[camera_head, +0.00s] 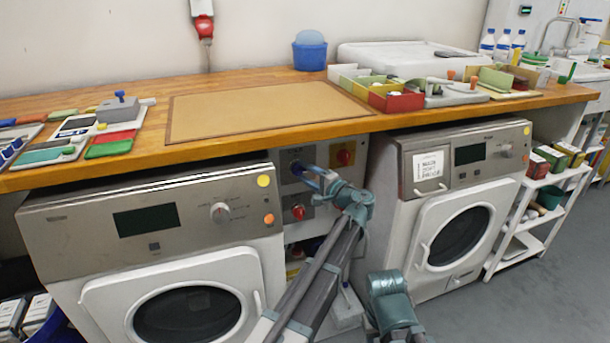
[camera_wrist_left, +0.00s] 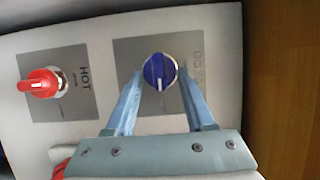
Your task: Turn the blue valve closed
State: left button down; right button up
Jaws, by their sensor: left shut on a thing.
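The blue valve (camera_wrist_left: 157,66) is a round blue knob on a grey plate with partly hidden lettering, on a pale panel. In the wrist view a light mark on its face points down toward my gripper's base. My left gripper (camera_wrist_left: 160,74) has one finger on each side of the knob and is shut on it. In the head view my left gripper (camera_head: 306,173) reaches the panel between the two machines, and its fingers mostly cover the valve.
A red valve (camera_wrist_left: 38,85) marked HOT sits beside the blue one; it shows below it in the head view (camera_head: 298,212). A red knob on a yellow plate (camera_head: 345,154) is to the right. Washing machines (camera_head: 75,235) flank the panel, under a wooden worktop (camera_head: 150,166).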

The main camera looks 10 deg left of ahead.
dwell(0.4)
pick_arm(q)
jog(key=shift+c, duration=1.4)
grip_release()
pick_arm(e)
jog(key=shift+d, duration=0.1)
